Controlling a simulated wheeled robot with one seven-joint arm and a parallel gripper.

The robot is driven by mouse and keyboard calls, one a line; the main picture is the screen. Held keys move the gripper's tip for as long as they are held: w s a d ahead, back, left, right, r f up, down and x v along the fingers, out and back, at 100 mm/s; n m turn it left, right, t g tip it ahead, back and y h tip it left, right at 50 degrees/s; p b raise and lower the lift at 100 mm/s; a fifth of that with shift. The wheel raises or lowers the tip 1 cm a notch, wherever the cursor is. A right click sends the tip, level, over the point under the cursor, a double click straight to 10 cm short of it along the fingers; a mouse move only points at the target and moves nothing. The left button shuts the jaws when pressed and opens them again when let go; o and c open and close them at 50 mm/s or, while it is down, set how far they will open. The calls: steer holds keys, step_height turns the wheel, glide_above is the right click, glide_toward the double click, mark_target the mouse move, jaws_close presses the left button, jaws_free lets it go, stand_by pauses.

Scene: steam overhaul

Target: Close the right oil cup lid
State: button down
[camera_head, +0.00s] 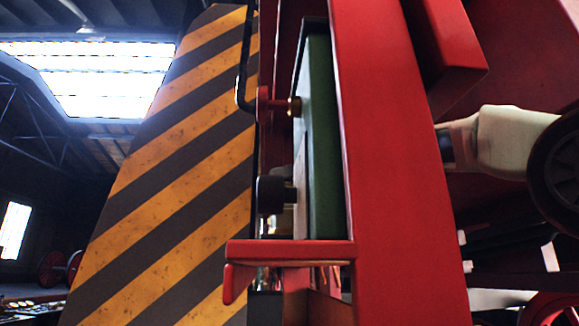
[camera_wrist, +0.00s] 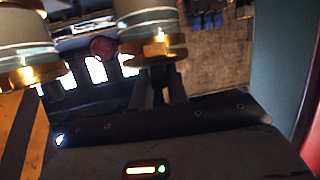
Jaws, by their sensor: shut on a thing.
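Two oil cups show in the wrist view, each a pale, ribbed cylinder with a shiny brass part at its lower end. They are the left oil cup (camera_wrist: 28,45) and the right oil cup (camera_wrist: 148,20); both are cut off by the frame edge. My gripper (camera_wrist: 158,75) has its two dark fingers close together, reaching up to the brass part (camera_wrist: 153,48) of the right cup. The fingertips are hidden behind the brass, so the exact part held and the lid's angle cannot be told. The cups and my gripper cannot be made out in the head view.
A red upright beam (camera_head: 385,170) and a green panel (camera_head: 324,150) stand close in front in the head view. A red ledge (camera_head: 290,251) juts left from the beam. A yellow-black striped plate (camera_head: 165,170) stands to the left. Open hall lies further left.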

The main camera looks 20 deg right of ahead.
steer(key=shift+w+a+f+g+h+p, duration=0.1)
steer(key=shift+a+f+g+h+p, duration=0.15)
steer(key=shift+h+p, duration=0.5)
steer(key=shift+a+f+h, duration=0.1)
steer(key=shift+f+h, duration=0.1)
steer(key=shift+h, duration=0.45)
steer(key=shift+f, duration=0.15)
steer(key=c, duration=1.4)
jaws_free()
steer(key=p+v, duration=0.5)
steer(key=v, duration=0.3)
steer(key=p+v, duration=0.6)
steer(key=v, duration=0.3)
steer(key=shift+w+r, duration=0.2)
steer(key=shift+r, duration=0.05)
